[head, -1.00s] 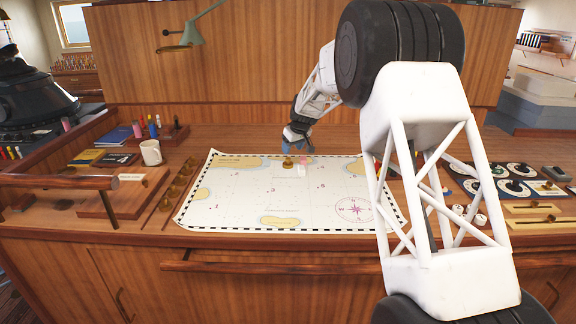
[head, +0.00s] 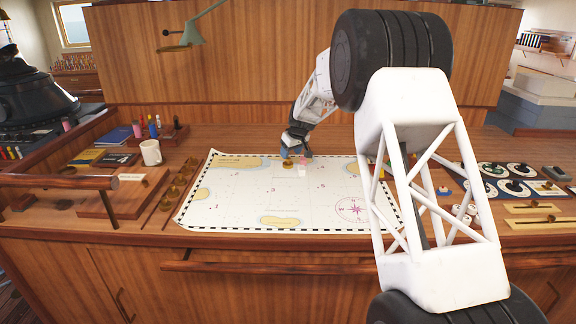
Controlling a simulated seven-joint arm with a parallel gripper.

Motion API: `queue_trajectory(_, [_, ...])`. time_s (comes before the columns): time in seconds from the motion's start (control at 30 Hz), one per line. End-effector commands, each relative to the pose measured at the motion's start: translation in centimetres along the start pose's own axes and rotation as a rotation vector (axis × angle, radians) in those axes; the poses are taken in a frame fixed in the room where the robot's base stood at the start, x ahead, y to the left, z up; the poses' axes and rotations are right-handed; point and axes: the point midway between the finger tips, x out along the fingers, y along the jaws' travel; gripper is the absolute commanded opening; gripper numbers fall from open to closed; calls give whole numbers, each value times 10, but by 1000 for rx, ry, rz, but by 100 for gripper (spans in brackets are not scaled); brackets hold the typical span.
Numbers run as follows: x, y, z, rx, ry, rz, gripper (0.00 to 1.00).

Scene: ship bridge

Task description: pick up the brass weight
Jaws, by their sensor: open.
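The brass weight (head: 288,164) is a small gold-brown piece standing on the nautical chart (head: 250,200), near the chart's top edge. My gripper (head: 297,152) is low over the chart's far edge, right at the weight and slightly behind and to its right. It is open. At this size I cannot tell whether its fingers are around the weight or beside it. Small pinkish and white items (head: 303,169) lie just right of the weight.
A white mug (head: 151,153), books (head: 87,157) and a wooden board (head: 135,192) are at left. Dials (head: 515,187) and brass-knobbed strips (head: 535,220) are at right. A wooden rail (head: 270,267) runs along the front. The chart's middle is clear.

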Motion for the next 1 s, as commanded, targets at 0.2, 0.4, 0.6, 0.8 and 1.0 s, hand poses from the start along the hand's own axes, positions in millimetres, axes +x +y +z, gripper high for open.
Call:
queue_trajectory(0.2, [10,0,1,0,-2,-1,57])
queue_trajectory(0.4, [30,0,1,0,-2,-1,57])
queue_trajectory(0.6, [48,0,1,-1,-1,-1,57])
queue_trajectory(0.8, [52,0,1,-1,0,0,57])
queue_trajectory(1.0, [52,0,1,0,0,0,57])
